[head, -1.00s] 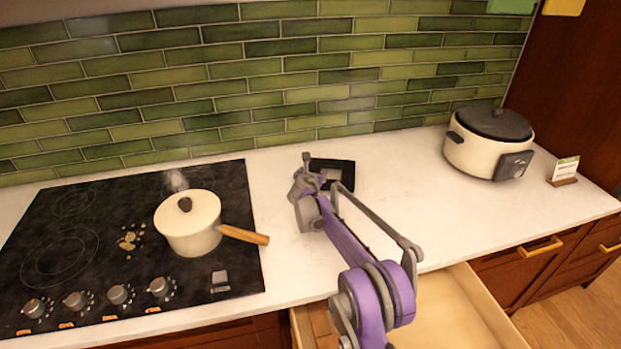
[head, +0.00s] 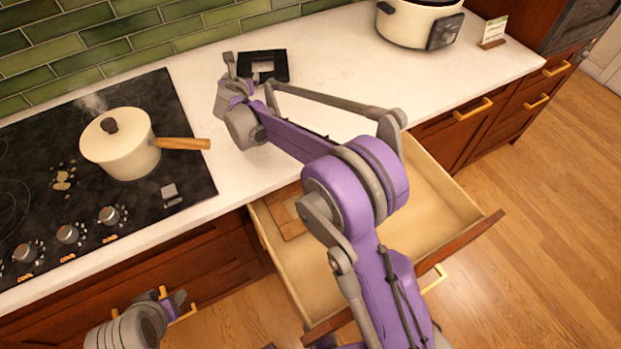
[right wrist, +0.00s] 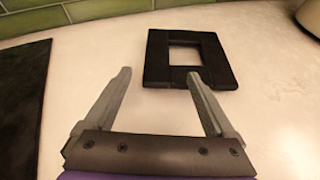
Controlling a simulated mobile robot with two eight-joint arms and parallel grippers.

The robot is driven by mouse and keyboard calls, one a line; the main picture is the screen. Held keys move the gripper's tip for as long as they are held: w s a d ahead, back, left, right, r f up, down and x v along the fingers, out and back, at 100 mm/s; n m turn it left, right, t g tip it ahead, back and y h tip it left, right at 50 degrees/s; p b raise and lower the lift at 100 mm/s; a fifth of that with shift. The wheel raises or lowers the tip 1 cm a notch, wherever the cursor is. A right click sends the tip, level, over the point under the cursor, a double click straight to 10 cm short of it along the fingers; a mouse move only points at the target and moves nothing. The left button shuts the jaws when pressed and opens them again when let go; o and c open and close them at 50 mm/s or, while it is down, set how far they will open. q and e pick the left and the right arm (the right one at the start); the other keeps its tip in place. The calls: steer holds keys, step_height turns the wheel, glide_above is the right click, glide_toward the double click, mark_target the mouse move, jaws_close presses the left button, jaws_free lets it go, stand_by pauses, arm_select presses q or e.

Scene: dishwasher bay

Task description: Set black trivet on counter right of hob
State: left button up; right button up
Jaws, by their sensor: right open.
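The black trivet (head: 281,66), a square frame with an open middle, lies flat on the white counter (head: 330,60) to the right of the black hob (head: 185,120). In the right wrist view the trivet (right wrist: 158,62) lies just beyond my fingers. My right gripper (head: 238,74) is at the trivet's left side in the head view. In the right wrist view the right gripper (right wrist: 160,74) is open with nothing between its fingers; one fingertip overlaps the trivet's near edge in the picture, and contact is unclear. My left gripper (head: 172,303) is low, in front of the cabinets; its jaws are unclear.
A cream pot (head: 122,150) with a wooden handle steams on the hob. A cream cooker (head: 415,25) and a small card (head: 493,30) stand farther right on the counter. An open drawer (head: 425,205) juts out below, under my right arm, with a wooden piece (head: 290,215) inside.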

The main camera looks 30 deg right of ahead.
steer(key=s+d+m+g, duration=0.1)
steer(key=s+m, duration=0.3)
steer(key=s, duration=0.3)
steer(key=s+d+r+m+g, duration=0.1)
steer(key=s+d+m, duration=0.1)
steer(key=s+m, duration=0.3)
steer(key=s+d+r+m+g, duration=0.1)
steer(key=s+m, duration=0.4)
steer(key=s, duration=0.3)
steer(key=shift+s+d+g+y, duration=0.3)
steer(key=shift+s+d+g, duration=0.05)
steer(key=shift+g, duration=0.05)
steer(key=s+a+f+m+g+y, duration=0.1)
steer(key=s+f+m, duration=0.2)
steer(key=s, duration=0.6)
steer(key=s+a+f+m+g+y, duration=0.1)
steer(key=s+f+m, duration=0.2)
steer(key=s+m, duration=0.5)
steer(key=s+a+f+m+g+y, duration=0.1)
steer(key=s+f+m, duration=0.3)
steer(key=s, duration=0.6)
steer(key=shift+s+a+m+g+y, duration=0.25)
steer(key=shift+a+m+y, duration=0.3)
steer(key=shift+m, duration=0.55)
steer(key=shift+d, duration=0.1)
